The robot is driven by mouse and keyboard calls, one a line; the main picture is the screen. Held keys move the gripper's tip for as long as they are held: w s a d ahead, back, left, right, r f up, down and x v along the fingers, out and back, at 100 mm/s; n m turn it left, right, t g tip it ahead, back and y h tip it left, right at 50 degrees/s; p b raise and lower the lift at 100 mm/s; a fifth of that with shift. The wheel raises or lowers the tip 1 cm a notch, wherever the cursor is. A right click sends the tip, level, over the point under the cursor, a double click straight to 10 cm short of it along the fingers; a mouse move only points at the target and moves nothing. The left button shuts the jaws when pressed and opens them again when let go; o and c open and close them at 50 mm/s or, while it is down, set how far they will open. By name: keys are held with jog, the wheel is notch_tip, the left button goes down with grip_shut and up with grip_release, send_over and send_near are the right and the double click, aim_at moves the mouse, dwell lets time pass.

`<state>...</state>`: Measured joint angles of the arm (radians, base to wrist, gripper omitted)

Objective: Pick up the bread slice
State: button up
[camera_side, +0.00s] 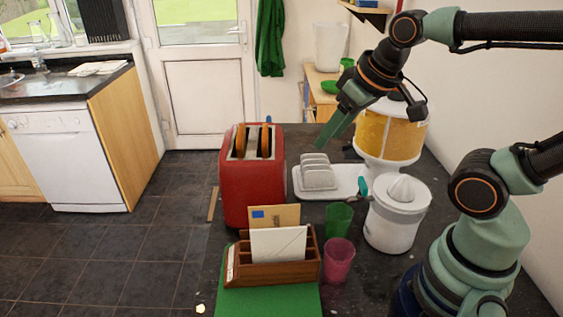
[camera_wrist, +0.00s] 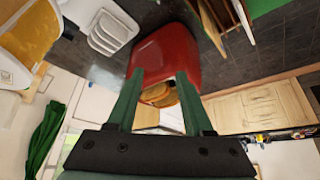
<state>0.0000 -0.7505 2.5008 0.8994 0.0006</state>
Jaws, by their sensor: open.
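Two browned bread slices stand upright in the slots of a red toaster (camera_side: 252,190); the left slice (camera_side: 240,142) and the right slice (camera_side: 265,141) stick out of the top. My gripper (camera_side: 325,138) is above and to the right of the toaster in the side view, apart from it, with open, empty fingers pointing down and left. In the wrist view, the toaster (camera_wrist: 165,52) is beyond my open fingers (camera_wrist: 158,76), and bread (camera_wrist: 158,95) shows between them. The lower parts of the slices are hidden in the slots.
A white rack (camera_side: 317,172) stands on a white tray (camera_side: 345,183) right of the toaster. A white juicer (camera_side: 397,215), green cup (camera_side: 338,220), pink cup (camera_side: 338,260) and wooden letter holder (camera_side: 272,272) are nearer. A yellow-banded drum (camera_side: 390,132) stands behind.

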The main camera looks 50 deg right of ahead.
notch_tip(320, 180, up, 6)
jog(key=m+g, duration=0.5)
jog(key=m, duration=0.4)
send_over(265, 128)
notch_tip(265, 128, down, 11)
jog(key=shift+s+a+f, duration=0.1)
jog(key=shift+f, duration=0.1)
grip_shut()
dwell(1.3)
